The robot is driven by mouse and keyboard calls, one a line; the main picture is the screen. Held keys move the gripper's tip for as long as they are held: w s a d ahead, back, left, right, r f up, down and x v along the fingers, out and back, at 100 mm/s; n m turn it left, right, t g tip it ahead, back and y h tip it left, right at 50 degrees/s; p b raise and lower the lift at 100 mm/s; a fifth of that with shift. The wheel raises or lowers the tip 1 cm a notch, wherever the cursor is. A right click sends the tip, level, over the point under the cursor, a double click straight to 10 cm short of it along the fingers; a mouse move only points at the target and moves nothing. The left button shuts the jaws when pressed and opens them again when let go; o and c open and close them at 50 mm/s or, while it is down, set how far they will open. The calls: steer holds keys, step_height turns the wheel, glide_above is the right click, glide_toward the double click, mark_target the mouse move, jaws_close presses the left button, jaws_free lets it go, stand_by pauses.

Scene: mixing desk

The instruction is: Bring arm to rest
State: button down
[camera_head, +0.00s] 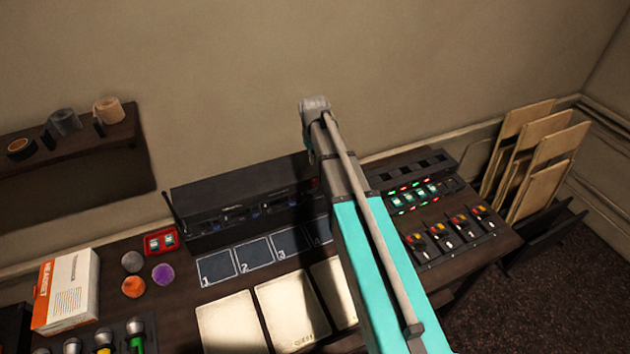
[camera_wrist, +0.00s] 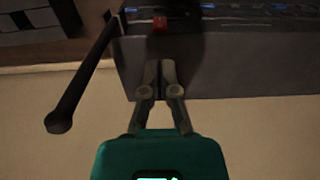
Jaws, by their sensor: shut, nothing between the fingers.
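My gripper (camera_wrist: 158,70) shows in the wrist view with its two grey fingers together and nothing between them. It appears over or in front of the dark console (camera_wrist: 215,62), with bare wall below it in that picture. I cannot tell the gap to the console. In the head view my turquoise arm reaches up from the lower right across the desk, and my fingers cannot be made out there. The arm hides part of the desk and of the dark console (camera_head: 240,210).
A black antenna (camera_wrist: 85,75) stands close beside my gripper in the wrist view. The desk holds a headset box (camera_head: 68,290), numbered pads (camera_head: 252,255), pale cards (camera_head: 285,310) and a switch panel (camera_head: 455,232). A shelf (camera_head: 85,150) is on the left wall; boards (camera_head: 535,155) lean at right.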

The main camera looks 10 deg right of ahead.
steer(key=s+f+m+b, duration=0.1)
steer(key=s+f+b, duration=0.2)
steer(key=s, duration=0.7)
steer(key=s+f+m+b, duration=0.1)
steer(key=s+f+b, duration=0.2)
steer(key=s, duration=0.8)
steer(key=shift+s+d+f+b, duration=0.15)
steer(key=shift+d+f+b, duration=0.05)
steer(key=shift+f+b, duration=0.15)
steer(key=shift+s, duration=0.1)
